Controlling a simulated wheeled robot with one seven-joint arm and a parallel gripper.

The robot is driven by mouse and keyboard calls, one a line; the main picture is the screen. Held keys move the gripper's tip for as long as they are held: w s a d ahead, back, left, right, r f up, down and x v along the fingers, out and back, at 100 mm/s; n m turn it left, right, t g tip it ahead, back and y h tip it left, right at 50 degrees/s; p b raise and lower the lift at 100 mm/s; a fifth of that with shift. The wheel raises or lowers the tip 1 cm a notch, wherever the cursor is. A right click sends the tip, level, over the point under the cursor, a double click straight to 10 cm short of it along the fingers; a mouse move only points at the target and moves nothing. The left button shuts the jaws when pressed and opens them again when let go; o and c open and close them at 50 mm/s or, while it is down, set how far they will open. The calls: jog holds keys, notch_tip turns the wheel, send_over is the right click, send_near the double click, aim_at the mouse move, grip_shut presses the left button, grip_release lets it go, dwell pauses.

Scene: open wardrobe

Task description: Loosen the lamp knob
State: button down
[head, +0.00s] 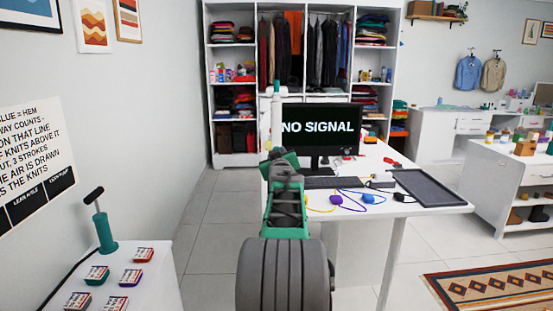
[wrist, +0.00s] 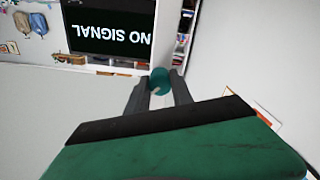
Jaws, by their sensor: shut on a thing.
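The lamp shows in the head view as an upright white post (head: 277,118) at the table's left end, left of the monitor. It has small green parts near its top. My gripper (head: 281,157) is in front of the post and hides its lower part and the knob. In the wrist view, a round teal-green knob (wrist: 160,77) sits between the tips of my two grey fingers. My gripper (wrist: 160,88) is shut on this knob, with a finger on each side. How far the knob has turned cannot be told.
A monitor (head: 319,128) reading "NO SIGNAL" stands close to the right of my gripper. A keyboard, coloured cables, and a dark tray (head: 432,188) lie on the white table (head: 405,209). An open wardrobe (head: 220,140) stands behind. Floor shows left of the table.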

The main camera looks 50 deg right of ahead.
jog(key=n+b, duration=0.3)
jog(key=n, duration=0.2)
jog(key=shift+f+n+b, duration=0.15)
jog(key=shift+n+b, duration=0.25)
jog(key=shift+n, duration=0.6)
jog(key=c, duration=1)
grip_release()
jog(key=shift+c, duration=0.2)
jog(key=shift+c, duration=0.4)
jog(key=m+b, duration=0.1)
jog(key=m, duration=0.2)
jog(key=m+b, duration=0.1)
jog(key=m, duration=0.9)
jog(key=shift+b, duration=0.35)
jog(key=m, duration=0.4)
